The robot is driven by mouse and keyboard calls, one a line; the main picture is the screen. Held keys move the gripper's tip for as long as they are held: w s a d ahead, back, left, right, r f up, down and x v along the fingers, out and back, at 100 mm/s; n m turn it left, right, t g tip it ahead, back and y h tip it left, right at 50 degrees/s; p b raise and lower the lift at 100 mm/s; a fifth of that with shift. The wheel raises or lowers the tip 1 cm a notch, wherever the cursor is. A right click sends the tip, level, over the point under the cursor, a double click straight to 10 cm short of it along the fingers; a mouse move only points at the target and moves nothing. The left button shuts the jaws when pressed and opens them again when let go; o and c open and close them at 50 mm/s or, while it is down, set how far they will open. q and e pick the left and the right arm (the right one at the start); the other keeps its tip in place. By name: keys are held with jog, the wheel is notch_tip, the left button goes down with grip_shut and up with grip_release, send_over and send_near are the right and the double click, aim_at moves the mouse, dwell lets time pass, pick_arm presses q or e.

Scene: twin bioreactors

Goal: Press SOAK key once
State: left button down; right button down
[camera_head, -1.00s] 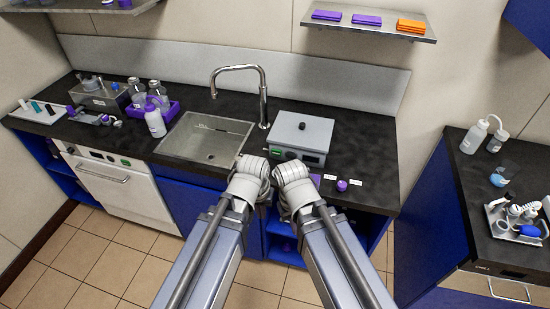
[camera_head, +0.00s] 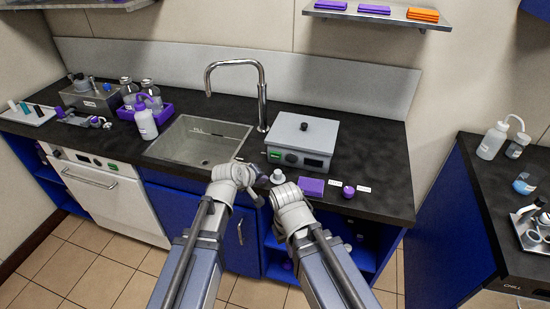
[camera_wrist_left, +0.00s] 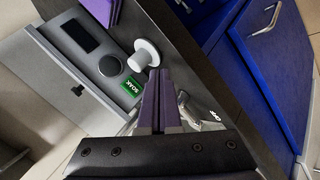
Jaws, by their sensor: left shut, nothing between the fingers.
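The green SOAK key (camera_wrist_left: 132,87) is on the front panel of a grey lidded box (camera_head: 303,133), next to a round dark knob (camera_wrist_left: 110,66) and a dark display (camera_wrist_left: 80,35). The key also shows small in the head view (camera_head: 275,155). My left gripper (camera_wrist_left: 161,73) is shut and empty, its purple fingertips a short way to the side of the key, with a visible gap. In the head view my left gripper (camera_head: 261,178) is small and dark, in front of the box.
A white round-topped item (camera_wrist_left: 145,55) stands close to the left fingertips and the panel. A purple block (camera_head: 311,187) and a small purple item (camera_head: 348,191) lie near the counter's front edge. A sink (camera_head: 199,141) with a tall tap (camera_head: 262,92) is left of the box.

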pick_arm(q)
send_near(275, 159)
jog(key=shift+w+d+f, duration=0.3)
jog(key=shift+w+f, duration=0.05)
jog(key=shift+f, duration=0.4)
jog(key=shift+w+d+f, duration=0.3)
jog(key=shift+w+f, duration=0.1)
jog(key=shift+f, duration=0.4)
jog(key=shift+w+d+f, duration=0.3)
jog(key=shift+w+f, duration=0.05)
jog(key=shift+f, duration=0.4)
jog(key=shift+w, duration=0.1)
dwell(0.4)
jog(key=shift+w+d, duration=0.15)
jog(key=shift+w, duration=0.15)
jog(key=shift+w+d, duration=0.1)
jog(key=shift+w, duration=0.3)
dwell(0.6)
jog(key=shift+s, duration=0.1)
dwell(0.4)
jog(key=shift+s+a, duration=0.25)
jog(key=shift+s, duration=0.45)
